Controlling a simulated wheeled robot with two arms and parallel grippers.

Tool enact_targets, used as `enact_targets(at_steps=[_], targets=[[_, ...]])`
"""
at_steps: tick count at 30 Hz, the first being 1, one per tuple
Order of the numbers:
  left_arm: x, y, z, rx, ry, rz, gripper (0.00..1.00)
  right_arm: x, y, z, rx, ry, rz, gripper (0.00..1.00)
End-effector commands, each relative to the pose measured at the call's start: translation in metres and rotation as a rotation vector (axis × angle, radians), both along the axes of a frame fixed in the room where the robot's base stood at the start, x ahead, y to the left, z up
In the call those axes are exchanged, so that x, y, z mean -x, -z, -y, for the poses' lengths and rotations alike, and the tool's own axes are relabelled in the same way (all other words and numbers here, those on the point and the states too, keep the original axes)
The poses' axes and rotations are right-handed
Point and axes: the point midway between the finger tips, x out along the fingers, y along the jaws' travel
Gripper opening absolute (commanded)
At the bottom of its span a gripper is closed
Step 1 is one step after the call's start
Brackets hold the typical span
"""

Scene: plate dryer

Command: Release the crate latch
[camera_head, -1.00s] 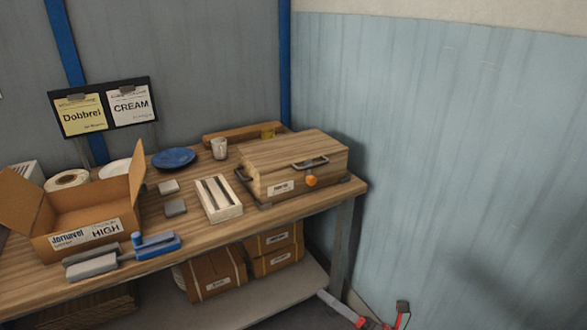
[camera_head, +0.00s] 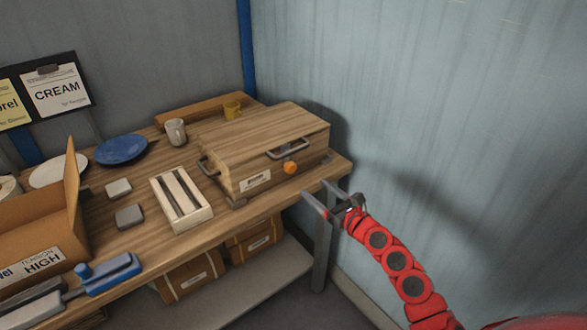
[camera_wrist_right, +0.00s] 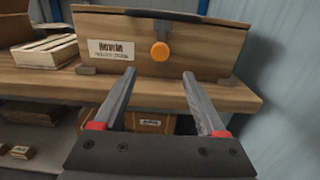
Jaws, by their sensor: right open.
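The wooden crate (camera_head: 264,150) sits closed at the right end of the workbench. On its front are a round orange latch knob (camera_head: 290,168), a dark metal handle above it and a white label. My right gripper (camera_head: 320,194) is open and empty, just in front of the bench edge, to the right of and below the knob in the head view. In the right wrist view the crate front (camera_wrist_right: 205,52) faces me, and the orange knob (camera_wrist_right: 160,51) shows beyond the open fingers (camera_wrist_right: 158,74), apart from them. My left gripper is not in view.
An open cardboard box (camera_head: 40,225) is at left. A blue wall (camera_head: 430,100) closes the right side.

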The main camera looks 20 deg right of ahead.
Motion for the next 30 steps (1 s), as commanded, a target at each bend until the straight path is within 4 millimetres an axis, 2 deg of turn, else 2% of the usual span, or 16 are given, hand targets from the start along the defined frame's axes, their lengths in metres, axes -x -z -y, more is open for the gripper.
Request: enact_targets(at_steps=[1, 6, 13, 18, 27, 28, 30], targets=[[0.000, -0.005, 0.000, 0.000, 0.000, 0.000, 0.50, -0.012, -0.003, -0.004, -0.003, 0.000, 0.000, 0.74], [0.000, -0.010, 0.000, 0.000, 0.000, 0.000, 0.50, -0.050, -0.001, -0.020, -0.007, -0.004, -0.004, 0.74], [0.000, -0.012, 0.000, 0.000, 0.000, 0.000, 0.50, -0.087, -0.001, -0.030, -0.004, 0.003, 0.001, 0.74], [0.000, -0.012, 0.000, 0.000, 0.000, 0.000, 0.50, -0.099, 0.001, -0.035, -0.003, 0.001, -0.003, 0.74], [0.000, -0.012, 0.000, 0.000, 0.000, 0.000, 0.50, -0.100, 0.002, -0.037, -0.001, 0.000, -0.003, 0.74], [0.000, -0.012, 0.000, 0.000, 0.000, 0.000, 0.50, -0.100, 0.002, -0.037, -0.002, 0.000, -0.004, 0.72], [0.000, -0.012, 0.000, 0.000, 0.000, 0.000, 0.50, -0.100, 0.001, -0.037, -0.002, 0.000, -0.003, 0.59]])
